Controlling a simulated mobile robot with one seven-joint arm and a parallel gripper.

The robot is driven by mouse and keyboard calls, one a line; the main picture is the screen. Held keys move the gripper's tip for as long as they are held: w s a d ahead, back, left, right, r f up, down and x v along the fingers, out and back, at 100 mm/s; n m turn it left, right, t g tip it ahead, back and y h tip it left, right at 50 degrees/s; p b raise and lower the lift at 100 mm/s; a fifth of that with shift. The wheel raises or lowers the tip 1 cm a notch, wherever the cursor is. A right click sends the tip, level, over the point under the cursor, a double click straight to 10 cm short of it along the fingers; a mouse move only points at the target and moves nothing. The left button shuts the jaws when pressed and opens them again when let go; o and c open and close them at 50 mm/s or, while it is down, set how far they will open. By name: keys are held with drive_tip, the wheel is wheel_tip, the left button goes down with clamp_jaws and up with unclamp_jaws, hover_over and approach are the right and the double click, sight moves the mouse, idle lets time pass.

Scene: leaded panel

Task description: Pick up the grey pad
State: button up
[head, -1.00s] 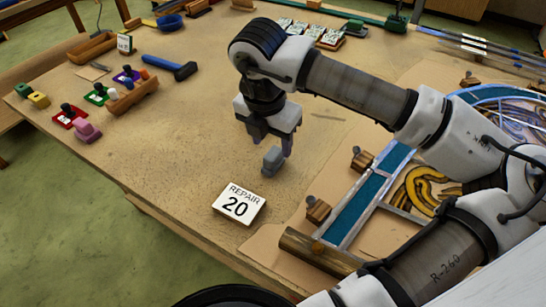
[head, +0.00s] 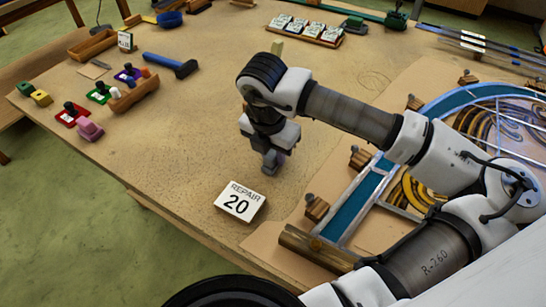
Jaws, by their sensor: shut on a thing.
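The grey pad (head: 269,168) is a small block near the middle of the table, behind the white "REPAIR 20" card (head: 240,201). My gripper (head: 272,160) points down right at it, with its fingers shut on the pad. The fingers and wrist hide part of the pad. I cannot tell whether its underside touches the table.
The leaded panel (head: 345,222) with wooden blocks around it lies to the right, under my arm. A blue hammer (head: 171,66), a pink block (head: 89,129) and several small coloured items lie at the left. A wooden tray (head: 304,32) stands at the back. The table's left-middle is clear.

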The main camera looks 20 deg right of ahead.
sight(273, 152)
drive_tip(key=shift+r, duration=0.15)
wheel_tip(273, 152, up, 10)
drive_tip(key=shift+f+b, duration=0.1)
drive_tip(key=shift+b, duration=1.05)
drive_tip(key=shift+o, duration=1.2)
drive_tip(key=shift+c, duration=0.7)
